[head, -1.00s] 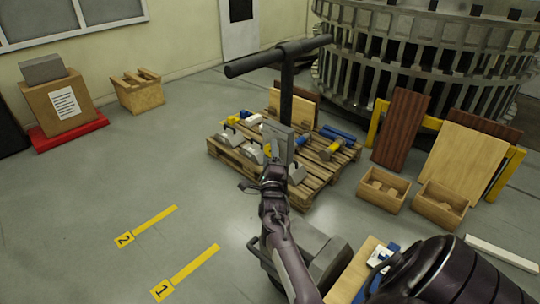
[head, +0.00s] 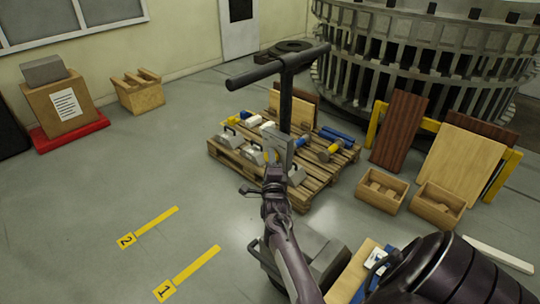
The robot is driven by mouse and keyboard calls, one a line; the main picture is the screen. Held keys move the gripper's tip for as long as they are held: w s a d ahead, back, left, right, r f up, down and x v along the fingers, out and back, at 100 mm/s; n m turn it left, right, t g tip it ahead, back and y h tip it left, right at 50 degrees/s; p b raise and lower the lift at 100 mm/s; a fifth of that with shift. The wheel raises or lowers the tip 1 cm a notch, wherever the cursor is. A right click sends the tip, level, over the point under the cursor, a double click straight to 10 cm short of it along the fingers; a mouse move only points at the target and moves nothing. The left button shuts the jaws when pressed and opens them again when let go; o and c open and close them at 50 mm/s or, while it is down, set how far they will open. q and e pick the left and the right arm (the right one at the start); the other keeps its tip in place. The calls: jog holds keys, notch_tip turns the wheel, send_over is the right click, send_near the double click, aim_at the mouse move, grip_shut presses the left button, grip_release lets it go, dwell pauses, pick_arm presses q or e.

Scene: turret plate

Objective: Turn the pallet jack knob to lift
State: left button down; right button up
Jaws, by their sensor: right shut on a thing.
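The pallet jack (head: 285,95) stands in front of me, with a dark T-shaped handle (head: 262,73) on an upright column. A flat dark round piece shows at the handle's top, behind the crossbar. My right gripper (head: 279,148) is at the lower part of the column, shut on what seems to be the jack's knob. The grip point is small and the knob is mostly hidden by the gripper. My left gripper is not in view.
A wooden pallet (head: 322,183) carries several tools and metal weights behind the gripper. Two small wooden crates (head: 383,190) and leaning boards (head: 400,132) stand to the right. A large round metal structure (head: 420,60) fills the back right.

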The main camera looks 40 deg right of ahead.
jog(key=shift+w+a+r+n+g+y+p, duration=0.15)
jog(key=shift+n+g+y+p, duration=0.45)
jog(key=shift+n+g+p, duration=1.15)
jog(key=shift+w+d+r+n+g+y+p, duration=0.2)
jog(key=shift+n+g+y+p, duration=0.4)
jog(key=shift+n+g+p, duration=1.15)
jog(key=shift+w+a+r+n+g+y+p, duration=0.2)
jog(key=shift+n+g+y+p, duration=0.65)
jog(key=shift+g+p, duration=1.5)
jog(key=shift+s+n+g+h+b, duration=0.1)
jog(key=shift+n+g+h+b, duration=0.15)
jog(key=shift+n+g+b, duration=0.1)
jog(key=o, duration=1)
jog(key=shift+r, duration=0.1)
